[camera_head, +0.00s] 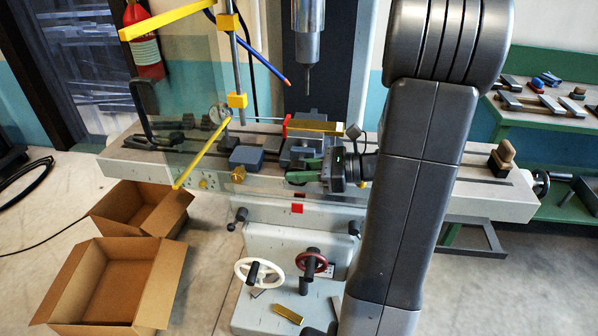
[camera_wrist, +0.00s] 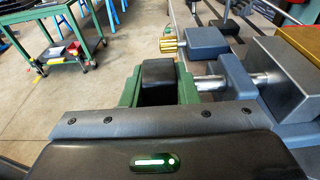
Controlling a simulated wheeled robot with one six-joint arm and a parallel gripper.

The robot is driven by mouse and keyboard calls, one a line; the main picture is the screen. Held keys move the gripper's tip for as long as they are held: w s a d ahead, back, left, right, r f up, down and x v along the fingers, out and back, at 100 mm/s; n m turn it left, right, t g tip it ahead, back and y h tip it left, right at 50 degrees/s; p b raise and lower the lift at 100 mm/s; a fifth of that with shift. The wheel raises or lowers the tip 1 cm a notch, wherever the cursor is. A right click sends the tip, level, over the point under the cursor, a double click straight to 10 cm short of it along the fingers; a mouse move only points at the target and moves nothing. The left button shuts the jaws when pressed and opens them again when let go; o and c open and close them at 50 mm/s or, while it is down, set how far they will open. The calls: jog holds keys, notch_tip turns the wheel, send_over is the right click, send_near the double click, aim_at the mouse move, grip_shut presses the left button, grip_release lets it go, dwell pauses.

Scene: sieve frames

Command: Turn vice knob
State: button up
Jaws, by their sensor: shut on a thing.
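The vice (camera_head: 300,147) is a blue-grey block on the machine table with a gold bar (camera_head: 318,127) on top. In the wrist view the vice (camera_wrist: 285,75) is at the right, and its bright screw shaft (camera_wrist: 213,84) runs left toward my gripper. My gripper (camera_head: 297,177) has green fingers and is at the front of the vice. In the wrist view my gripper (camera_wrist: 159,72) is shut on a dark, rounded knob (camera_wrist: 157,88) at the end of the shaft. The fingers hide the knob's sides. In the head view I cannot make out the knob clearly.
A blue block (camera_head: 246,157) with a brass knob (camera_head: 238,174) stands just left of the vice. A clear guard (camera_head: 190,110) with yellow edges is further left. The spindle (camera_head: 308,40) hangs above. Cardboard boxes (camera_head: 112,285) and handwheels (camera_head: 259,272) are lower down.

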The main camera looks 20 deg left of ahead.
aim_at(300, 164)
jog(key=shift+y, duration=0.6)
jog(key=shift+f, duration=0.1)
jog(key=o, duration=1)
notch_tip(300, 164, up, 10)
jog(key=shift+r+p, duration=0.1)
jog(key=shift+p, duration=0.5)
